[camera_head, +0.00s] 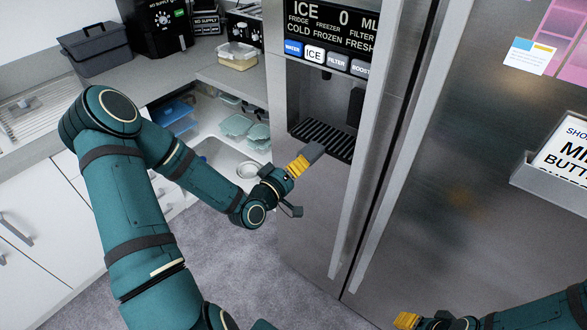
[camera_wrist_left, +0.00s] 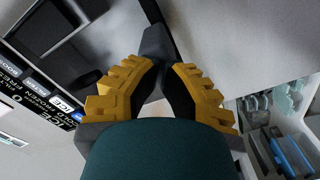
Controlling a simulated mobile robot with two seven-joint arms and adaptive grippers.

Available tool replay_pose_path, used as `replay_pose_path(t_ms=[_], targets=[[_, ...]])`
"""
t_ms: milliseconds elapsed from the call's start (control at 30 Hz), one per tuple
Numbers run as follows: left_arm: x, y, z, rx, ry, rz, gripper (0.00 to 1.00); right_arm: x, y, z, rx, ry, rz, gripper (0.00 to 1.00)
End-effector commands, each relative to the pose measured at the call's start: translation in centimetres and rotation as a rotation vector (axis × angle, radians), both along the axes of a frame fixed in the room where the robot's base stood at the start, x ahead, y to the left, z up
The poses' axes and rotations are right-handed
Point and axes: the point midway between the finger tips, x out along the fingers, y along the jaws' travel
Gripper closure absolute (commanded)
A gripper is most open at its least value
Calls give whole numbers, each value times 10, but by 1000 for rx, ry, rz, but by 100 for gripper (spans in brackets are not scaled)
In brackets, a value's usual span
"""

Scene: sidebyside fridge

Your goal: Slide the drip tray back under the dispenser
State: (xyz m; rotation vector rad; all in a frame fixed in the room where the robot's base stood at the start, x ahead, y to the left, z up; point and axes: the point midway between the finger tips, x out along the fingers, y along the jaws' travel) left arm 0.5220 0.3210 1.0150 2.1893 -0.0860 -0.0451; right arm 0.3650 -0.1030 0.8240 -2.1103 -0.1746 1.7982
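The drip tray (camera_head: 325,136) is a black slatted tray at the bottom of the dispenser recess in the fridge's left door. A grey tab-like piece (camera_head: 313,152) shows at its front. My left gripper (camera_head: 304,160), with yellow ridged fingers, is at this piece. In the left wrist view the fingertips (camera_wrist_left: 160,68) come close together on either side of the dark grey piece (camera_wrist_left: 157,45), and appear shut on it. The fingers hide part of the contact. My right gripper (camera_head: 405,320) is at the bottom edge, mostly cut off, so its opening is unclear.
The fridge's long vertical handles (camera_head: 385,150) stand just right of the dispenser. The dispenser panel (camera_head: 335,35) is above the recess. A counter (camera_head: 150,80) with an open shelf of containers (camera_head: 240,127) lies to the left. The floor in front is clear.

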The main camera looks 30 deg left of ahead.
Motion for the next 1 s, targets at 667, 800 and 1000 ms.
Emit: replay_pose_path(t_ms=[667,800,1000], targets=[[5,0,0,1,-1,-1,100,0,0,-1,0,0,0,53],[8,-1,0,1,-1,-1,100,0,0,-1,0,0,0,53],[11,-1,0,1,0,0,100,0,0,-2,0,0,0,53]])
